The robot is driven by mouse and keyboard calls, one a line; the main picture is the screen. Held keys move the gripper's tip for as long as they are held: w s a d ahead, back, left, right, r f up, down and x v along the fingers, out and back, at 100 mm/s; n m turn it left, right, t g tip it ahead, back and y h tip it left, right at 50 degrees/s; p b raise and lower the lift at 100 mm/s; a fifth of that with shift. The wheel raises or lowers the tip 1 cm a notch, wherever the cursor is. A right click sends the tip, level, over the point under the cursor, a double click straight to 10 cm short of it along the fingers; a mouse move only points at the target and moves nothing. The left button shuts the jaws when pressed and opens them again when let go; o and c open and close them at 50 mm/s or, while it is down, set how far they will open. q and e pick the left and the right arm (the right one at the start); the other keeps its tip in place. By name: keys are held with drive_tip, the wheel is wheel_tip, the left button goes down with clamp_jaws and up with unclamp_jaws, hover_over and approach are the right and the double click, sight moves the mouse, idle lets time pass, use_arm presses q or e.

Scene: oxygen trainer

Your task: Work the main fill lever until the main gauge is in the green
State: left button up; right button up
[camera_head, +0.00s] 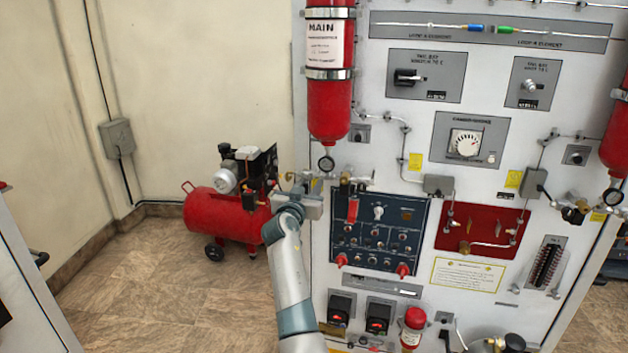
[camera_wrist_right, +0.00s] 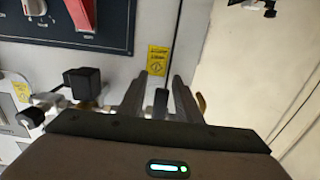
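The main cylinder (camera_head: 329,110), red with a "MAIN" label, hangs on the panel's left side. A small round gauge (camera_head: 326,164), apparently the main gauge, sits just below it; its needle and colours are too small to read. My right gripper (camera_head: 312,184) is at the pipe fittings below that gauge. In the right wrist view its two fingers (camera_wrist_right: 160,90) stand apart, with a narrow dark upright piece (camera_wrist_right: 160,103) between them. This may be the main fill lever; I see no clear contact. My left gripper is not in view.
A blue control panel (camera_head: 377,232) with a red handle (camera_head: 352,208) is close to the right of my gripper. Pipes and valves (camera_head: 355,179) crowd the area. A red compressor (camera_head: 225,212) stands on the floor at left, with open floor in front.

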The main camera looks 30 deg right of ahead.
drive_tip(key=shift+a+r, duration=0.1)
clamp_jaws()
drive_tip(key=shift+s, duration=0.1)
idle(0.3)
drive_tip(key=shift+s+d+r+n, duration=0.1)
drive_tip(key=shift+s+d+n, duration=0.15)
drive_tip(key=shift+n, duration=0.55)
drive_tip(key=shift+s+d+n, duration=0.1)
drive_tip(key=shift+d+n, duration=0.1)
drive_tip(key=shift+n, duration=0.6)
drive_tip(key=shift+s+d+r+n, duration=0.2)
drive_tip(key=shift+s+n, duration=0.05)
drive_tip(key=shift+n, duration=0.7)
drive_tip(key=shift+s+d+r+n, duration=0.15)
drive_tip(key=shift+s+n, duration=0.05)
drive_tip(key=shift+n, duration=0.75)
unclamp_jaws()
drive_tip(key=shift+f, duration=0.1)
